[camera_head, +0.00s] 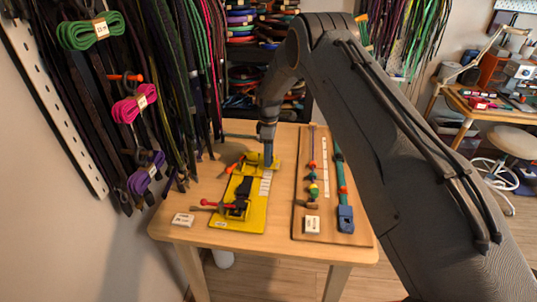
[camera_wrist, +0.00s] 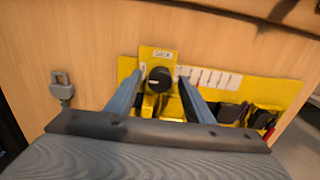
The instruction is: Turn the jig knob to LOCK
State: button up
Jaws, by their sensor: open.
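The black round jig knob (camera_wrist: 160,78) sits on a yellow plate below a small white label (camera_wrist: 163,55) that seems to read LOCK. A pale mark shows on the knob, but its direction is too small to read. My gripper (camera_wrist: 160,82) is open, with one blue finger on each side of the knob; I cannot tell whether they touch it. In the head view, my gripper (camera_head: 268,158) points down at the far end of the yellow jig board (camera_head: 229,219), and its fingers hide the knob.
The jig stands on a wooden table (camera_head: 175,205). A brown board (camera_head: 300,225) with cords and beads lies to the right. A small white card (camera_head: 183,219) lies at front left. Cords hang on the left wall. A grey padlock-shaped item (camera_wrist: 62,88) lies beside the jig.

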jog(key=shift+c, duration=0.5)
jog(key=c, duration=1)
jog(key=shift+o, duration=0.2)
jog(key=shift+m+b, duration=0.3)
jog(key=shift+b, duration=0.1)
jog(key=m+b, duration=0.3)
jog(key=shift+f+m, duration=0.15)
jog(key=shift+m, duration=0.25)
jog(key=m+b, duration=0.3)
jog(key=m, duration=0.1)
jog(key=m+b, duration=0.2)
jog(key=m, duration=0.3)
jog(key=shift+m+b, duration=0.65)
jog(key=shift+m, duration=1.55)
